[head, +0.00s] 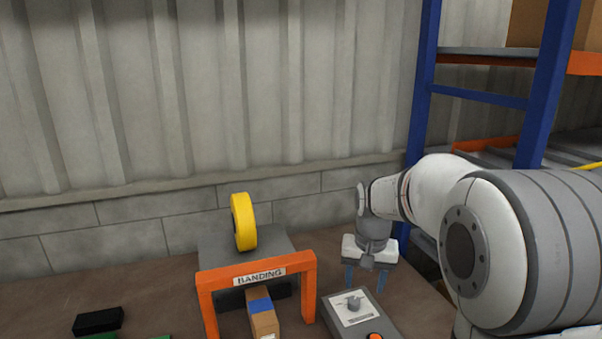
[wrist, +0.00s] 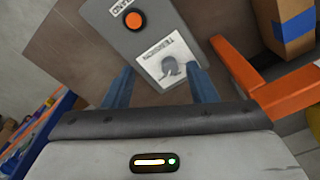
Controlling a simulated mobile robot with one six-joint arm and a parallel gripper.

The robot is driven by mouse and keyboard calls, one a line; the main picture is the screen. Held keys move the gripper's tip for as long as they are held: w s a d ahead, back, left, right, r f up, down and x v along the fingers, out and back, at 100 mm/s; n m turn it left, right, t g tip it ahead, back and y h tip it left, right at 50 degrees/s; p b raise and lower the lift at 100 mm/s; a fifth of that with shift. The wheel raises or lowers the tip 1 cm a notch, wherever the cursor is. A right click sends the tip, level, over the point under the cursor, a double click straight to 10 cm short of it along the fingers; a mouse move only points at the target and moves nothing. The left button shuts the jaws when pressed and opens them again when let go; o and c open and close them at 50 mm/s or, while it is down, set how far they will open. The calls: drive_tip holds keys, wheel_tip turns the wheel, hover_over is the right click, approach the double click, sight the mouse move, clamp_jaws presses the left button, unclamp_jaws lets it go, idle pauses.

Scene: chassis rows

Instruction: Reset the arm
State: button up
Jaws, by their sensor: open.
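My gripper (head: 365,277) hangs from the arm at the right of the head view, fingers pointing down, behind a grey control box (head: 360,317). Its two blue fingers are apart with nothing between them that I can see held. In the wrist view my gripper (wrist: 160,88) also shows open, with the grey control box (wrist: 135,45) beyond the fingers. The box bears a dark knob (wrist: 169,66) on a white plate marked TENSION and an orange button (wrist: 134,21). I cannot tell the exact gap between fingers and box.
An orange banding frame (head: 308,290) stands left of my gripper, with a cardboard box (head: 264,322) with blue tape under it and a yellow roll (head: 244,222) above. A blue rack upright (head: 424,90) rises behind the arm.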

drive_tip(key=s+n+t, duration=0.2)
drive_tip(key=s, duration=1.9)
drive_tip(key=shift+s+r+n, duration=0.25)
drive_tip(key=shift+r+n, duration=0.15)
